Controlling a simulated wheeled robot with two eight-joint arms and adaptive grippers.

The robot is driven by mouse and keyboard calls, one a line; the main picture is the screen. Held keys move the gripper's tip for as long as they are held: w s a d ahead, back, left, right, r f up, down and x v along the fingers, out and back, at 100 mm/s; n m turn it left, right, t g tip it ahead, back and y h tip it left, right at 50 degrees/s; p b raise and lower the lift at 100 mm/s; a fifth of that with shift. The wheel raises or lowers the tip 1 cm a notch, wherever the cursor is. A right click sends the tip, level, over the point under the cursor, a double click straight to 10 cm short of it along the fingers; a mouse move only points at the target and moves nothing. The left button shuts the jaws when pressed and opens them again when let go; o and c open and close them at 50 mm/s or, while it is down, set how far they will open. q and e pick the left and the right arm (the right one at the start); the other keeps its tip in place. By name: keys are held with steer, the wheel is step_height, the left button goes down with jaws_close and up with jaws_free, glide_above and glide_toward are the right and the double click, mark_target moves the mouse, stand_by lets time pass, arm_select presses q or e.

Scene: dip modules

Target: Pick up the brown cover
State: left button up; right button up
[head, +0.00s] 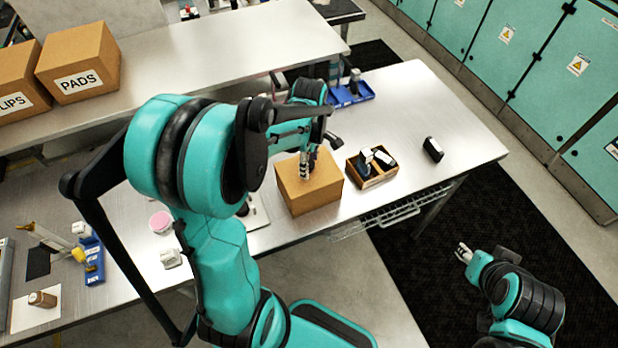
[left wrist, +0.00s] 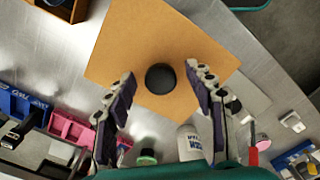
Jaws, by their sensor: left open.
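The brown cover (head: 303,199) is a box-like brown block on the metal bench in the head view, left of a small wooden tray. In the left wrist view its flat brown top (left wrist: 150,35) has a round black knob (left wrist: 160,78) in the middle. My left gripper (head: 305,165) is over the cover with its fingers pointing down. In the left wrist view its two fingers are spread apart, one on each side of the knob, with gaps between. My right gripper (head: 463,252) is away from the bench at the lower right, its jaws too small to judge.
The wooden tray (head: 372,181) holds black-and-white modules, and another module (head: 433,149) lies right of it. A blue tray (head: 361,92) is behind. The left wrist view shows a pink bin (left wrist: 70,129) and a white bottle (left wrist: 189,143) near the cover. The bench's right end is mostly clear.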

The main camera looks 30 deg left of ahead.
arm_select(q)
steer(key=shift+f, duration=0.3)
jaws_close()
steer(key=shift+r, duration=0.1)
